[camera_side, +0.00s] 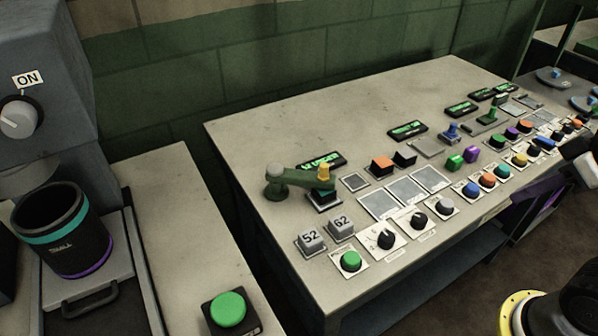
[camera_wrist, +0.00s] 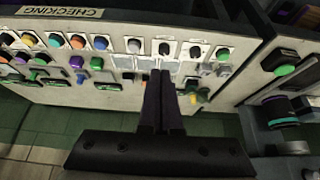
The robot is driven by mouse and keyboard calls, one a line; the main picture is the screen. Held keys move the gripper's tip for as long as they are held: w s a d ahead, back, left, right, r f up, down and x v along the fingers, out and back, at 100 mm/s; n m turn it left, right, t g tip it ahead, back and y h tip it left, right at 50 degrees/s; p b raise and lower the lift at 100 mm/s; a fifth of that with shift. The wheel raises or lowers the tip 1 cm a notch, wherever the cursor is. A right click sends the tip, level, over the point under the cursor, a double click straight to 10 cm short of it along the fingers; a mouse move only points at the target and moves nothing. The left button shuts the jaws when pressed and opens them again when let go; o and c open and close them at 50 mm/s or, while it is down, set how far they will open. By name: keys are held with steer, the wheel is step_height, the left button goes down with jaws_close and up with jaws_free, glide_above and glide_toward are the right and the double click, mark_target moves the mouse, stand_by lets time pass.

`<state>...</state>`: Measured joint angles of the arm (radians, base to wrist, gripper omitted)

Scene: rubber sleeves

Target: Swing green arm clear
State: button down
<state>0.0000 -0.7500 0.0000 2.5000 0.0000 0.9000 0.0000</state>
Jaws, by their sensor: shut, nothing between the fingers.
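The green arm (camera_side: 304,181) is a flat bar on a round green post (camera_side: 278,181) at the near left of the bench. Its free end, with a yellow knob (camera_side: 323,172), reaches right over a small dark block with a teal band (camera_side: 324,196). The yellow knob shows small in the wrist view (camera_wrist: 196,98), right of my fingers. My gripper (camera_wrist: 160,74) is shut and empty in the wrist view, above the bench. The fingers hide part of the bench.
Grey blocks marked 52 (camera_side: 311,240) and 62 (camera_side: 341,227) stand in front of the arm. Dials, buttons and coloured blocks fill the bench to the right. A black sign (camera_side: 322,162) lies behind the arm. Bare bench top (camera_side: 245,150) lies behind and left of it.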

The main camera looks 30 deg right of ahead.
steer(key=c, duration=1.2)
jaws_free()
steer(key=shift+s+f, duration=0.1)
steer(key=shift+s, duration=0.15)
steer(key=o, duration=0.5)
steer(key=shift+n, duration=0.3)
steer(key=r, duration=0.1)
steer(key=w+r, duration=0.1)
steer(key=r, duration=0.2)
steer(key=shift+w+r, duration=0.15)
steer(key=shift+w, duration=0.1)
steer(key=w+a+r+n+g, duration=0.1)
steer(key=w+a+r, duration=0.1)
steer(key=w+r, duration=0.45)
steer(key=w+a+r+n+g, duration=0.1)
steer(key=w+a+r, duration=0.15)
steer(key=w, duration=0.65)
steer(key=n+g, duration=0.3)
steer(key=g, duration=0.1)
glide_above(324, 165)
step_height(324, 165, down, 12)
steer(key=f, duration=0.1)
step_height(324, 165, down, 13)
steer(key=shift+r, duration=0.1)
